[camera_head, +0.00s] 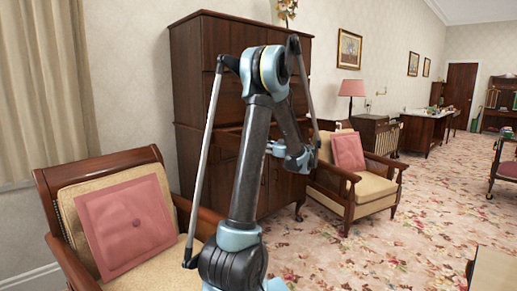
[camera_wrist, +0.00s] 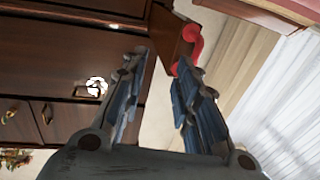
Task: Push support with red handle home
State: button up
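The support (camera_wrist: 168,38) is a reddish-brown wooden piece standing out from the dark cabinet, with a red handle (camera_wrist: 192,48) at its end, at the top middle of the wrist view. My gripper (camera_wrist: 163,68) is open, its two fingers apart with nothing clearly between them. The red handle is just beyond the tip of the right finger; I cannot tell whether they touch. In the head view the tall dark wooden cabinet (camera_head: 200,75) stands behind my arm. The red handle and my fingertips cannot be made out there.
The cabinet front in the wrist view has a white round fitting (camera_wrist: 96,87) and brass knobs (camera_wrist: 10,112). Armchairs with pink cushions stand left (camera_head: 125,225) and right (camera_head: 350,152) of my arm in the head view. Flowered carpet (camera_head: 380,245) is open at the right.

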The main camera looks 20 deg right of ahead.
jog(key=shift+v, duration=2.55)
jog(key=shift+s, duration=0.1)
